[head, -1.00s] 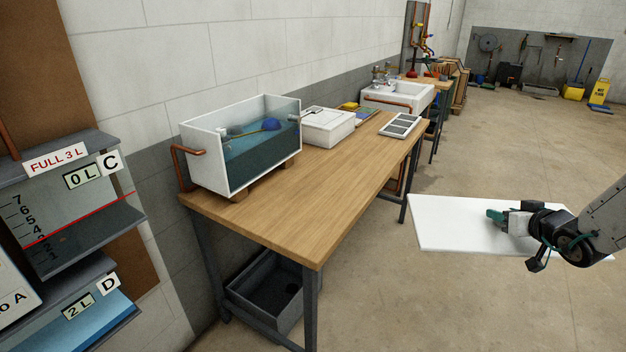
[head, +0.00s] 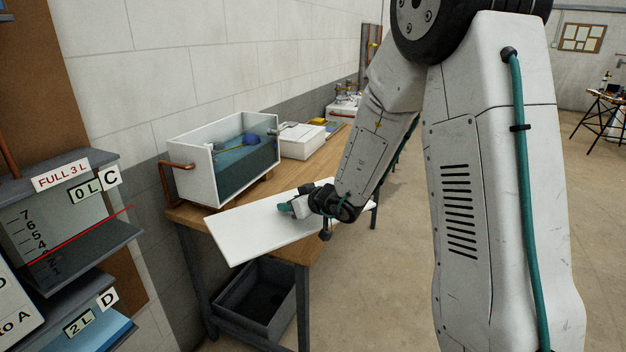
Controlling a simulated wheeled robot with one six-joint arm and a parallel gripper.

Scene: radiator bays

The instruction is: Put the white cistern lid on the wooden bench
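The white cistern lid (head: 262,227) is a flat white panel in the head view, over the front part of the wooden bench (head: 302,174). My gripper (head: 290,208) is shut on the lid near its right end. The lid's front left corner reaches out past the bench's front edge. I cannot tell whether the lid touches the bench top or hangs just above it. The open cistern (head: 203,178) with water and a blue float stands on the bench behind the lid.
A white box (head: 301,142) stands on the bench beyond the cistern. A copper pipe (head: 172,181) sticks out at the cistern's left. A dark grey bin (head: 252,300) sits under the bench. Shelves with labels (head: 60,220) stand at the left. Open floor lies at the right.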

